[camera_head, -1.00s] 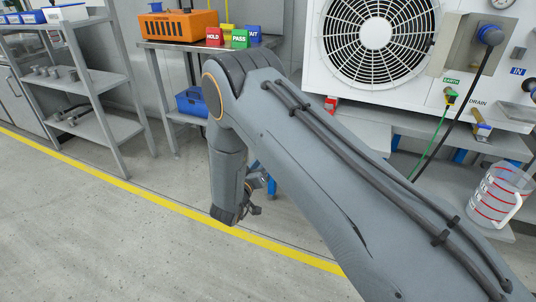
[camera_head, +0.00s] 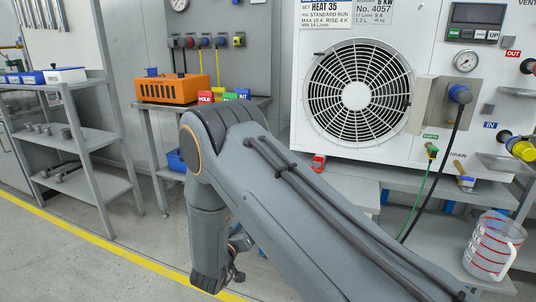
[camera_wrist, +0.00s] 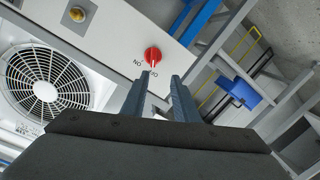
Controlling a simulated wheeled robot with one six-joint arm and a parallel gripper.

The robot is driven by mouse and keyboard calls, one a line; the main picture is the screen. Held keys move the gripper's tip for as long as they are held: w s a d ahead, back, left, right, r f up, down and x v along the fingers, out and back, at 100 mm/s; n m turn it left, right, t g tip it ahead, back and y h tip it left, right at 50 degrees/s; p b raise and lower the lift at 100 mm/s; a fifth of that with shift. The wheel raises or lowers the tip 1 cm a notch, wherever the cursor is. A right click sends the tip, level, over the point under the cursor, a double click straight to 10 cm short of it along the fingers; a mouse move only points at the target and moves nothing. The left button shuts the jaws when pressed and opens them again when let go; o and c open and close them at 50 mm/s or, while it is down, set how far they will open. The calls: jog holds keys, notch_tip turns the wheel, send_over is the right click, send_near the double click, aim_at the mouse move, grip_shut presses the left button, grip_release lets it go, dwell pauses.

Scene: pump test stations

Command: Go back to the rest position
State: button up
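My arm reaches across the middle of the body camera view and bends down at the elbow. My gripper (camera_head: 238,262) hangs low at its end, small and partly hidden behind my arm. In the wrist view my gripper (camera_wrist: 159,82) shows two grey fingers standing apart with an empty gap between them. A red rotary switch (camera_wrist: 153,56) marked ON shows beyond the fingertips, apart from them as far as I can tell.
The pump test unit with its fan (camera_head: 357,95) stands on a bench at right. A measuring jug (camera_head: 493,246) sits on the lower shelf. An orange crate (camera_head: 172,88) and coloured blocks (camera_head: 228,96) are on the back table. A shelf rack (camera_head: 85,140) is at left. Floor at lower left is clear.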

jog(key=a+r+g+y, duration=0.3)
jog(key=r+y, duration=0.2)
jog(key=r, duration=0.2)
jog(key=s+r+n+g+y, duration=0.1)
jog(key=s+r+g+y, duration=0.25)
jog(key=s+r, duration=0.3)
jog(key=s+d+r+g+h, duration=0.1)
jog(key=s+d+r+g, duration=0.15)
jog(key=s+d, duration=0.65)
jog(key=s+d+r+g+h, duration=0.15)
jog(key=s+d+g, duration=0.25)
jog(key=s, duration=0.9)
jog(key=s+d+r+g, duration=0.3)
jog(key=s+d, duration=0.4)
jog(key=s, duration=0.4)
jog(key=d+r+m+h+p, duration=0.1)
jog(key=d+r+m+p, duration=0.2)
jog(key=d+r+p, duration=0.8)
notch_tip(320, 180, up, 3)
jog(key=p, duration=1)
jog(key=shift+w+p, duration=0.15)
jog(key=shift+p, duration=0.25)
